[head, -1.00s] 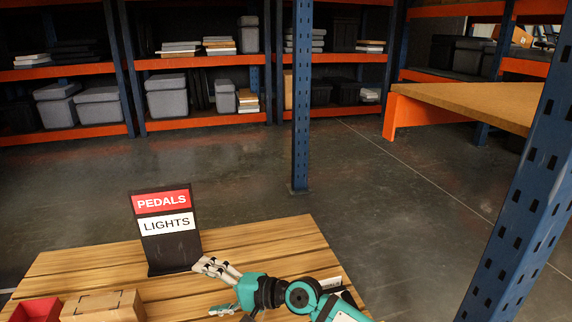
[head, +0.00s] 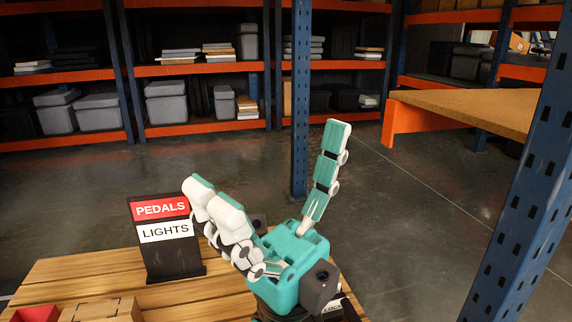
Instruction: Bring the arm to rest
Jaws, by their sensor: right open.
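My right gripper (head: 270,175) is large in the lower middle of the head view, raised close to the camera above the right part of the wooden table (head: 85,265). Its teal and white fingers are spread wide, and nothing is between them. It hides part of the table's right side and some of the floor behind. My left gripper is out of view.
A black sign reading PEDALS and LIGHTS (head: 167,262) stands on the table, left of my gripper. A red bin (head: 35,314) and a cardboard box (head: 105,311) are at the lower left. A blue post (head: 525,190) rises at right. Open floor and shelves lie beyond.

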